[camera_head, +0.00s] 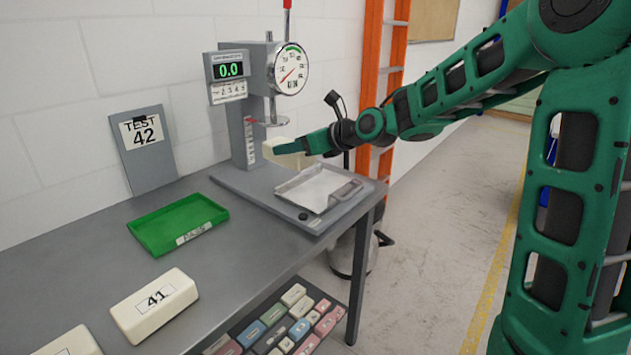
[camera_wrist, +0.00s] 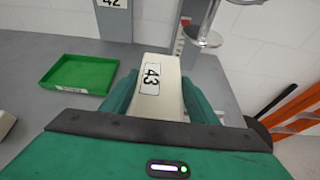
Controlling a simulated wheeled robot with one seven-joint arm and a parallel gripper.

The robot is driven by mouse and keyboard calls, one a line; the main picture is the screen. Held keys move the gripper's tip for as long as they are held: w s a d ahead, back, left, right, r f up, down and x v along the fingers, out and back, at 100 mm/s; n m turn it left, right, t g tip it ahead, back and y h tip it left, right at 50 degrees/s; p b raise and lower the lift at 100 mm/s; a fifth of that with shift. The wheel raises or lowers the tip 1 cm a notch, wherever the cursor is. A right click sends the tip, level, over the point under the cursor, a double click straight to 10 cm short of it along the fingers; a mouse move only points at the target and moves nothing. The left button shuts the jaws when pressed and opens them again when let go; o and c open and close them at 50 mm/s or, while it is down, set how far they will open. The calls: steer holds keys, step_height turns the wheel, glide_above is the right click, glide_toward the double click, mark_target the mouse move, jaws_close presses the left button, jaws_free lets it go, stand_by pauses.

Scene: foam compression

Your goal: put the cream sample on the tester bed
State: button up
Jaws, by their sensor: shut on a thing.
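A cream sample (camera_wrist: 170,97) is between the fingers of my gripper (camera_wrist: 158,95), and its label seems to read 43. The tester (camera_head: 257,75) has a dial and a display reading 0.0. Its grey base (camera_head: 240,183) bears a shallow pale tray (camera_head: 316,187) with a handle, which looks empty. The exact gap between sample and base cannot be told.
A green tray (camera_head: 178,222) and a cream block labelled 41 (camera_head: 155,305) lie on the table (camera_head: 95,262); another cream block (camera_head: 72,343) is at the lower left. A TEST 42 sign (camera_head: 143,150) leans on the wall. Several coloured blocks (camera_head: 285,325) fill a lower shelf.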

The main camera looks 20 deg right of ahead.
steer(key=d+f, duration=0.2)
steer(key=d, duration=0.1)
steer(key=w+d+f, duration=0.1)
steer(key=d+f, duration=0.1)
steer(key=d, duration=0.1)
steer(key=w+d+f, duration=0.1)
steer(key=d+f, duration=0.1)
steer(key=d, duration=0.1)
steer(key=shift+w+d+f, duration=0.2)
steer(key=shift+d+f, duration=0.1)
steer(key=shift+f, duration=2)
steer(key=shift+f, duration=0.1)
steer(key=o, duration=1)
steer(key=shift+d, duration=0.1)
